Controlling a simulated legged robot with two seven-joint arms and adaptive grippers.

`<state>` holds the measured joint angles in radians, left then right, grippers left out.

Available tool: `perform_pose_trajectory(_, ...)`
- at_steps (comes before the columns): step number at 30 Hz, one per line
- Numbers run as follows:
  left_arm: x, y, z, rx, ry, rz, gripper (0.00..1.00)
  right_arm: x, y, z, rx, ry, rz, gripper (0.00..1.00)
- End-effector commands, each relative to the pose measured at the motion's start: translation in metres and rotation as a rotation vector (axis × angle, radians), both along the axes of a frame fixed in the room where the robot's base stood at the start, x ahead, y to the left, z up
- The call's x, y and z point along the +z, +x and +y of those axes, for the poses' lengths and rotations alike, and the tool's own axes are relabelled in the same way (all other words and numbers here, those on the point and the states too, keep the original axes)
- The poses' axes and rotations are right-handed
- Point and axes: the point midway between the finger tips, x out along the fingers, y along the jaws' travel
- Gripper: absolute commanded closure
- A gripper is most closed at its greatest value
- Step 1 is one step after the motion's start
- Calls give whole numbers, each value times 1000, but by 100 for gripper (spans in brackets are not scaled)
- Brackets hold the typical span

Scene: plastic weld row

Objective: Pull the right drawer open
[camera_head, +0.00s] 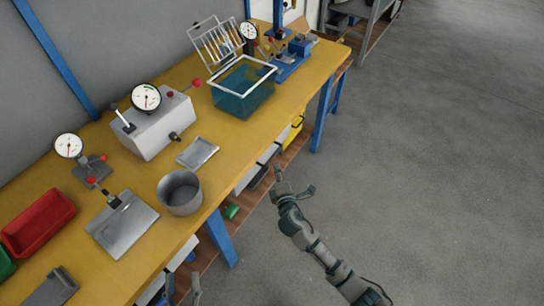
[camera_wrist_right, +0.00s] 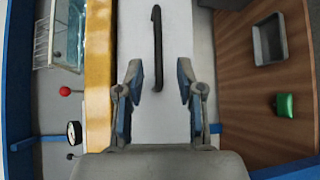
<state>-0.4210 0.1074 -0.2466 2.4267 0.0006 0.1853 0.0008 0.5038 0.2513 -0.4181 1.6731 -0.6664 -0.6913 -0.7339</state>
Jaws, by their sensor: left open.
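The right drawer has a pale front (camera_wrist_right: 140,30) with a black bar handle (camera_wrist_right: 157,40) in the right wrist view. In the head view, its front (camera_head: 245,181) is under the yellow bench top, partly hidden. My right gripper (camera_head: 292,186) is in front of this drawer. In the right wrist view, my right gripper (camera_wrist_right: 158,75) is open, its fingers apart on either side of the handle's near end; I cannot tell whether they touch it. My left gripper (camera_head: 182,284) is open at the bottom edge of the head view, beside the bench front, mostly cut off.
The yellow bench top (camera_head: 145,175) carries a metal pot (camera_head: 181,193), a gauge box (camera_head: 158,125), a teal bin (camera_head: 243,90) and a red tray (camera_head: 38,222). A blue bench leg (camera_head: 222,238) stands left of my right gripper. A green object (camera_wrist_right: 285,105) lies on the wooden shelf (camera_wrist_right: 240,65). Floor on the right is clear.

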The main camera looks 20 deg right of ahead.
Motion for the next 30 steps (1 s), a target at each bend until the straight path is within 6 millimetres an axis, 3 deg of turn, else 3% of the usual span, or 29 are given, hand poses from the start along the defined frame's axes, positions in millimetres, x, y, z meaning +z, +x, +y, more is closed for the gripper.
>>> perform_pose_trajectory(6, 23, -21, 3, 3, -82, -244, 49, -12, 46, -6, -1, 1, 3, 63)
perform_pose_trajectory(12, 39, -41, 8, 9, -136, -405, 49, -14, 71, -10, 0, 3, 2, 63)
perform_pose_trajectory(25, 47, -51, 10, 12, -159, -473, 49, -11, 80, -11, 1, 3, -1, 63)
perform_pose_trajectory(26, 47, -51, 10, 12, -159, -473, 49, -11, 80, -11, 1, 3, -1, 65)
perform_pose_trajectory(30, 46, -47, 10, 12, -157, -469, 49, -11, 80, -11, 1, 3, -1, 100)
